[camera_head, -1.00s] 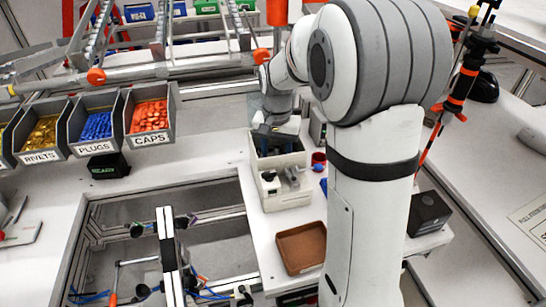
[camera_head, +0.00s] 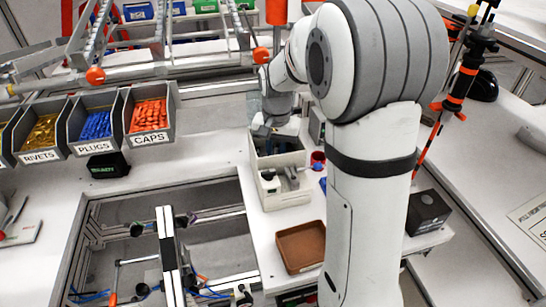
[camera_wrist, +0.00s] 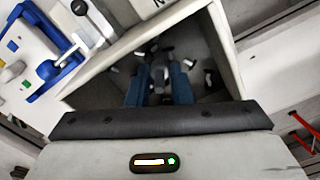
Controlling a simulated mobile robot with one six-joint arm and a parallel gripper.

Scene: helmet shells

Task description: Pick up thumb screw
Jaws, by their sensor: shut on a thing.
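My gripper (camera_wrist: 158,88) shows in the wrist view, its two blue fingers pointing into a grey-walled bin (camera_wrist: 95,88). It is shut on a small grey thumb screw (camera_wrist: 158,74), which shows between the fingertips. Several other small pale and metallic pieces lie loose on the dark bin floor around it. In the head view, my gripper (camera_head: 262,131) is over the back of the light grey bin (camera_head: 282,162); the held screw is too small to make out there.
A fixture with a lever (camera_head: 286,186) stands at the bin's front. A brown tray (camera_head: 301,247) lies nearer. Bins of rivets (camera_head: 42,132), plugs (camera_head: 96,125) and caps (camera_head: 149,116) stand at the left. A black box (camera_head: 428,212) is at the right.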

